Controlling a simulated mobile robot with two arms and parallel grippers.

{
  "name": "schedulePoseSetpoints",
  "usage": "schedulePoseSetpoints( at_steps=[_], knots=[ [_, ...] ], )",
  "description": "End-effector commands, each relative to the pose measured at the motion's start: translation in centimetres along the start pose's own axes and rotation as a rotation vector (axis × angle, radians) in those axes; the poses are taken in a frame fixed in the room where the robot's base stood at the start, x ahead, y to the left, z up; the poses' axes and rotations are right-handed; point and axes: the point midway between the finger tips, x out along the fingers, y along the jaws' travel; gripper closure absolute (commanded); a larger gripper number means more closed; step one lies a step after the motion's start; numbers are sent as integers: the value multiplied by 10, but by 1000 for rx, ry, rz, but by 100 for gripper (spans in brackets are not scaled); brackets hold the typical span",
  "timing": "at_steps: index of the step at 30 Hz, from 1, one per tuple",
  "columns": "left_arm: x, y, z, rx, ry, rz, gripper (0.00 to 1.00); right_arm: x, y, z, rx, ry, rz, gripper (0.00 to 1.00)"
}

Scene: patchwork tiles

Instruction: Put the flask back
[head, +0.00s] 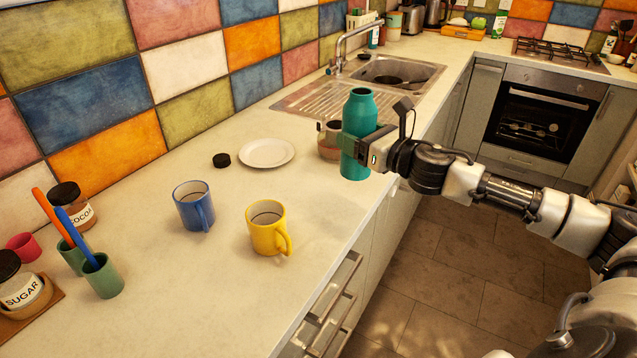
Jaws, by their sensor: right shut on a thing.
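A teal flask (358,115) is upright in my right gripper (365,146), near the counter's front edge to the right of the white plate. The gripper comes from the right and is shut around the flask's lower body. I cannot tell whether the flask's base touches the counter. A round black lid (221,160) lies on the counter left of the plate. My left gripper is not in view.
A white plate (266,153), a blue mug (194,207) and a yellow mug (267,228) stand on the counter (200,290). A small pot (328,141) is partly hidden just behind the flask. The sink (399,74) lies farther back.

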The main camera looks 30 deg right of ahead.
Motion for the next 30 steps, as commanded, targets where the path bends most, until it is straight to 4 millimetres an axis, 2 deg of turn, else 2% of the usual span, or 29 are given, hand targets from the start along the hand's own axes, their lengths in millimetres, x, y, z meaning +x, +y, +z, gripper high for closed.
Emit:
schedulePoseSetpoints(
  at_steps=[1, 4, 9, 13, 18, 25, 30],
  knots=[
    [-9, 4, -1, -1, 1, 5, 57, 10, 7, 0, 8, -5, 3, 65],
    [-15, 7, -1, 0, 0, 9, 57, 29, 20, -13, 7, -6, 6, 65],
    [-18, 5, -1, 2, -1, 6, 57, 60, 37, -38, 6, -4, 3, 65],
    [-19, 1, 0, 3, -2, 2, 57, 76, 46, -50, 4, -4, 2, 65],
    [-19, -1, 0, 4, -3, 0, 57, 84, 51, -59, 1, -2, 2, 65],
    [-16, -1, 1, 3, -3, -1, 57, 84, 52, -93, 4, 1, 1, 65],
    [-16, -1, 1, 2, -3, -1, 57, 84, 51, -97, -2, -2, 2, 65]
  ],
)
